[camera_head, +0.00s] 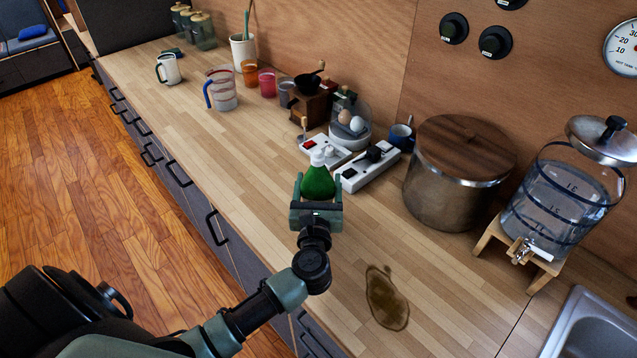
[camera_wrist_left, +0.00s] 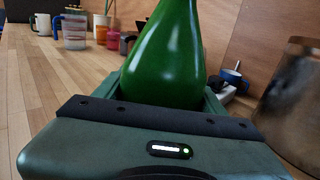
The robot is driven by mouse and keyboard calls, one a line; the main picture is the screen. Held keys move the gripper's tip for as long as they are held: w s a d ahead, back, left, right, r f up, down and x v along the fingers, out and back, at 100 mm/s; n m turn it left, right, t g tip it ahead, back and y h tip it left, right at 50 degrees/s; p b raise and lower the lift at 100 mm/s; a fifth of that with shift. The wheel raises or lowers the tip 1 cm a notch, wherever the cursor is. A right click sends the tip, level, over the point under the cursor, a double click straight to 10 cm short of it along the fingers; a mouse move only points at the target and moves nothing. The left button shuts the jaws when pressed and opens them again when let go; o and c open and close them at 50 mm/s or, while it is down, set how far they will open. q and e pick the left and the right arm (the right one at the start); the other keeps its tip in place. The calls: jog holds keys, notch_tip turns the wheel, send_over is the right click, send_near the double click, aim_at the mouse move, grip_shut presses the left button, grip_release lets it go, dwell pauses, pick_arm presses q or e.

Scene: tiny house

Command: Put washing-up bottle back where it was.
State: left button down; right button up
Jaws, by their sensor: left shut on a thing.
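The washing-up bottle (camera_head: 318,181) is green with a pale cap. It is upright between the fingers of my left gripper (camera_head: 318,190), which is shut on it, over the wooden counter. In the left wrist view the green bottle (camera_wrist_left: 165,58) fills the middle, with the gripper body (camera_wrist_left: 160,140) in front of it. The gripper hides the bottle's base, so I cannot tell whether it touches the counter. My right gripper is not in view.
A brown puddle (camera_head: 387,298) lies on the counter to the right of my left arm. White power strips (camera_head: 368,170) sit just behind the bottle. A large lidded pot (camera_head: 455,185), a water dispenser (camera_head: 555,205) and a sink (camera_head: 597,330) stand to the right. The counter's left stretch is fairly clear.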

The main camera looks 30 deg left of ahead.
pick_arm(q)
jog(key=shift+r, duration=0.1)
jog(key=shift+c, duration=0.9)
grip_release()
jog(key=b+v, duration=0.3)
jog(key=v, duration=0.9)
